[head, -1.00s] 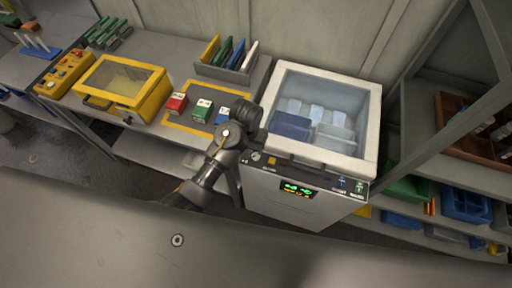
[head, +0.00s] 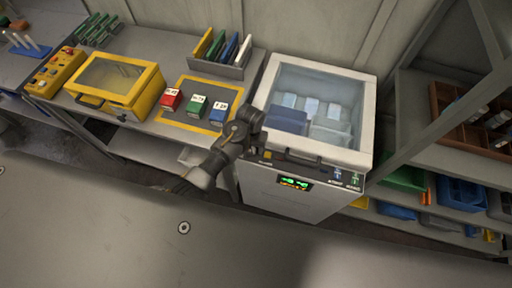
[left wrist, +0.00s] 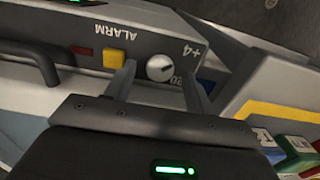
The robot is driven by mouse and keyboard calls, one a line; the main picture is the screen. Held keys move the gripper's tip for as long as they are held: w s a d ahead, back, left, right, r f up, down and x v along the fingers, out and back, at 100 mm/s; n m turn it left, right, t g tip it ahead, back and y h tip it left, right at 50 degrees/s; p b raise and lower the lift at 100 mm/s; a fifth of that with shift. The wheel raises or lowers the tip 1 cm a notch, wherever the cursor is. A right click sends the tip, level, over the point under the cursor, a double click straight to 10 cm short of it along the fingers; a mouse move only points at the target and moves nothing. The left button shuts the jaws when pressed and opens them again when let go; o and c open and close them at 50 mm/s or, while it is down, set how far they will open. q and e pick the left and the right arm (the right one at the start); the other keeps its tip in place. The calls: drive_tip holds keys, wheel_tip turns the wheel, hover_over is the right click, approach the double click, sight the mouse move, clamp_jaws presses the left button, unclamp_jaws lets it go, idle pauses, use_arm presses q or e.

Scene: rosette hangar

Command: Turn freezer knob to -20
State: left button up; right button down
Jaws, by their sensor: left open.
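The freezer (head: 322,158) is a white chest with a clear lid, a front control strip and a green-lit display (head: 294,183). In the left wrist view its round knob (left wrist: 160,67) is pale grey with a dark mark; exact pointing is hard to tell. The label +4 (left wrist: 188,49) and part of a 20 (left wrist: 184,81) sit on its right, upside down. My left gripper (left wrist: 159,80) is open, one finger on each side of the knob, apparently not closed on it. In the head view my left gripper (head: 249,122) is over the freezer's front left corner. My right gripper is not in view.
Beside the knob are a yellow ALARM button (left wrist: 113,58) and a black handle (left wrist: 36,55). Left of the freezer, a bench holds red (head: 171,99), green (head: 199,106) and blue (head: 219,114) boxes, and a yellow case (head: 118,84). Shelves with bins (head: 465,196) stand right.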

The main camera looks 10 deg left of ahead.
use_arm(q)
drive_tip(key=shift+f, duration=0.6)
drive_tip(key=c, duration=1)
